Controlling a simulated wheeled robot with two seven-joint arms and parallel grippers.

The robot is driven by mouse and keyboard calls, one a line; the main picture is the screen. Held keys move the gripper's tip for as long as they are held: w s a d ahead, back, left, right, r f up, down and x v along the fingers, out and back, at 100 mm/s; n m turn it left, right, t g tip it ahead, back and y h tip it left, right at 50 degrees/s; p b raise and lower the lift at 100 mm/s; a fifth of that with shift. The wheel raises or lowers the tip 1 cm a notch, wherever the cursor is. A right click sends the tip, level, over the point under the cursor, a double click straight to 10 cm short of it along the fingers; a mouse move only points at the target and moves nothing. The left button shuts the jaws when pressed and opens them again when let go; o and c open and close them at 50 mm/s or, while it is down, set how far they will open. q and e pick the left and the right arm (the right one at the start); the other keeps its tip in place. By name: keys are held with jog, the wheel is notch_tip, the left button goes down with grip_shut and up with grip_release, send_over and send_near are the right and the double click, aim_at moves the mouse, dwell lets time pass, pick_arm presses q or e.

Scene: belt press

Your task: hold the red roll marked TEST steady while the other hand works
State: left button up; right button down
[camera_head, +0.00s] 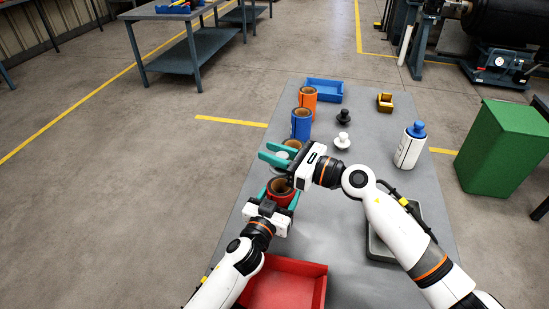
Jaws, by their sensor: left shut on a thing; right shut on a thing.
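The red roll (279,199), with a brown core, stands near the left edge of the grey table. No TEST mark is readable on it. My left gripper (279,194) is shut on it from the near side, its teal fingers on either side. My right gripper (279,156) is just beyond and above, with its teal fingers pointing left. It is shut on a small pale thing (282,155), mostly hidden between the fingers, so I cannot tell what it is.
Blue (301,128) and orange (308,105) rolls stand farther back, before a blue tray (325,84). A black knob (343,116), white knob (342,140) and white bottle (409,148) stand right. A red bin (289,266) is in front. The table's centre is fairly clear.

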pick_arm(q)
jog(key=o, duration=1.5)
jog(key=shift+c, duration=0.2)
jog(key=v, duration=1.1)
jog(key=shift+s+a+f+b, duration=0.1)
jog(key=shift+s+f+b, duration=0.1)
jog(key=shift+b, duration=0.15)
jog(key=shift+s+a+r, duration=0.1)
jog(key=shift+s, duration=0.2)
